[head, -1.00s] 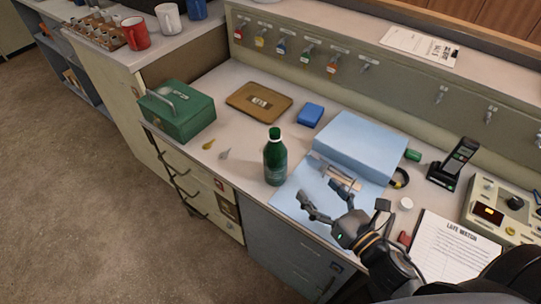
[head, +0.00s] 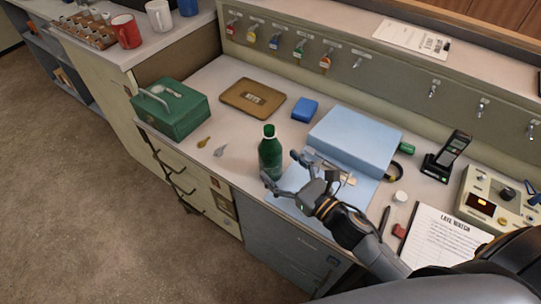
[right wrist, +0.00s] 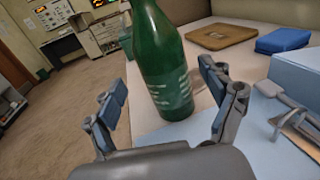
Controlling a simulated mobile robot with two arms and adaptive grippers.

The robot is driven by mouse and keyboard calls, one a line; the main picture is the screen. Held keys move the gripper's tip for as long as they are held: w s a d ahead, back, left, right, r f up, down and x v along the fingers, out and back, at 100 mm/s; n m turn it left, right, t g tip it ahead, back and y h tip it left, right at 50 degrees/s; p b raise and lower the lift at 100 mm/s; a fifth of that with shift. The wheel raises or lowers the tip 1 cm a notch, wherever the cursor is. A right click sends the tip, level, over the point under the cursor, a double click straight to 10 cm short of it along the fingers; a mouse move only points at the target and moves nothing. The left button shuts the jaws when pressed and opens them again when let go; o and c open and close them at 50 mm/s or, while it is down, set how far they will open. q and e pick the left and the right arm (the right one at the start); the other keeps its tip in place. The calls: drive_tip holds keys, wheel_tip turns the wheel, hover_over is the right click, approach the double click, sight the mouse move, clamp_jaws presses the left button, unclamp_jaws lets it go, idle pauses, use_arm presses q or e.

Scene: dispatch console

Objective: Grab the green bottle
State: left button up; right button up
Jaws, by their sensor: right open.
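My left gripper is not in view.
A green cash box (head: 172,110), brown tray (head: 252,98) and blue block (head: 304,108) lie farther back. A clipboard (head: 440,240) lies right.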

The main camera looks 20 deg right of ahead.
sight(278, 158)
drive_tip(key=x, duration=0.4)
drive_tip(key=shift+w+f+p, duration=0.2)
drive_tip(key=shift+w+p, duration=0.2)
drive_tip(key=c, duration=1.4)
drive_tip(key=shift+r, duration=0.15)
drive_tip(key=shift+r, duration=1)
drive_tip(key=s+a+r, duration=0.5)
drive_tip(key=s+r, duration=0.5)
drive_tip(key=s, duration=0.3)
drive_tip(key=shift+a+r+p, duration=0.15)
drive_tip(key=shift+r+p, duration=0.2)
